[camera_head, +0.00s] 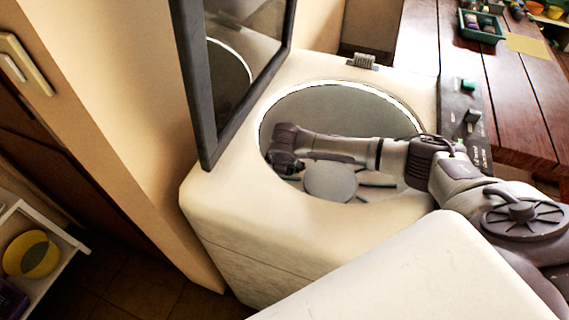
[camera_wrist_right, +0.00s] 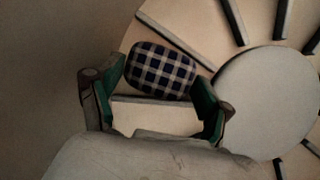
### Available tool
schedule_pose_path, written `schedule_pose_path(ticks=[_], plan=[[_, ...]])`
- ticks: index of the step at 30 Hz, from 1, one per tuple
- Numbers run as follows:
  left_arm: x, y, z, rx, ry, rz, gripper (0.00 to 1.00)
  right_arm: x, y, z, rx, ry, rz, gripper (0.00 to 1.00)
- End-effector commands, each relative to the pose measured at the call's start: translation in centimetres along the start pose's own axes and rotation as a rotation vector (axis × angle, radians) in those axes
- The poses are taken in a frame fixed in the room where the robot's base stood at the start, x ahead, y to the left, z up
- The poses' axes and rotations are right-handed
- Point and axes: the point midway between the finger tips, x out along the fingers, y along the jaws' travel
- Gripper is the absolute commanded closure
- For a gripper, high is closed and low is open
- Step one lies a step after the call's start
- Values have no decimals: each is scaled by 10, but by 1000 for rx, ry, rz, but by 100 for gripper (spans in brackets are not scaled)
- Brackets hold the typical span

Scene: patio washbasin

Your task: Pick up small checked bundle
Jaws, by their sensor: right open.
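The small checked bundle (camera_wrist_right: 161,70), dark blue and white, lies on the bottom of the washer drum in the right wrist view. It sits between and just beyond the fingertips of my right gripper (camera_wrist_right: 160,98), which is open with its green-padded fingers apart. I cannot tell whether a finger touches the bundle. In the head view my right arm reaches into the round drum opening (camera_head: 262,122) from the right, with the right gripper (camera_head: 286,166) low at the drum's left side. The bundle is hidden there. My left gripper is not in view.
A round pale agitator hub (camera_wrist_right: 267,103) with radiating ribs stands right of the gripper. The white washer (camera_head: 232,222) has its framed lid (camera_head: 204,95) raised at the left. A control panel (camera_head: 466,110) and wooden table (camera_head: 515,105) lie right. A low shelf (camera_head: 62,250) stands far left.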

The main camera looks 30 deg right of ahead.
Motion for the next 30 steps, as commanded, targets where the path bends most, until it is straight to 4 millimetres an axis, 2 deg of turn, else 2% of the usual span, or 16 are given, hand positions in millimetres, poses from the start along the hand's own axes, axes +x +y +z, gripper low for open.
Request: schedule_pose_path(ticks=[3,10,20,30], plan=[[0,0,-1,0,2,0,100,10,0,0,0,0,0,21],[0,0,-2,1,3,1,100,12,0,0,0,0,1,21],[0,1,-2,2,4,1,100,12,0,0,0,0,1,73],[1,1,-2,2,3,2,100,8,1,2,1,-2,2,74]])
